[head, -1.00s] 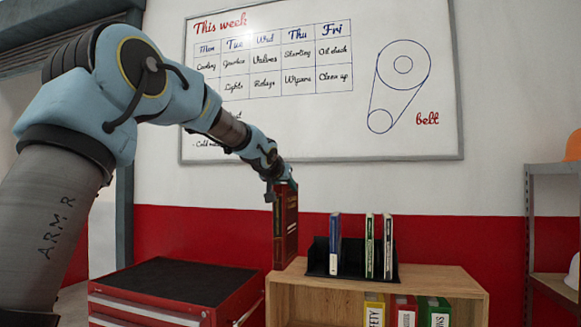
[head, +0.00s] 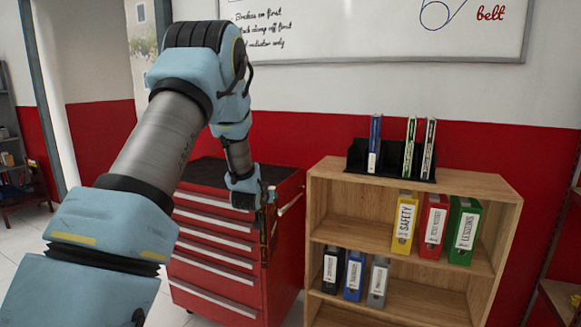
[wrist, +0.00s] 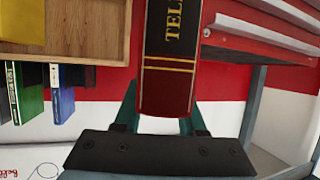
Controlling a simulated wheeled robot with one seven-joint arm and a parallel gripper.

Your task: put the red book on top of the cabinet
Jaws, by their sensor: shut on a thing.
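My gripper (head: 269,196) is shut on the red book (head: 268,238), which shows in the head view as a thin dark upright strip hanging below the fingers. In the wrist view the book's dark red spine (wrist: 166,92), with gold lines and partly cut-off lettering, stands between the two green fingers (wrist: 160,121). The red drawer cabinet (head: 216,231) has a dark, bare top (head: 232,169). The book appears in front of the cabinet's right front part, below top level; whether they touch cannot be told. The cabinet also shows in the wrist view (wrist: 262,30).
A wooden bookcase (head: 412,185) stands right of the red cabinet, with a narrow gap between. A black book rack (head: 358,160) with several thin books is on it; binders fill parts of its shelves. A metal rack (head: 553,290) stands at far right. Floor at left is clear.

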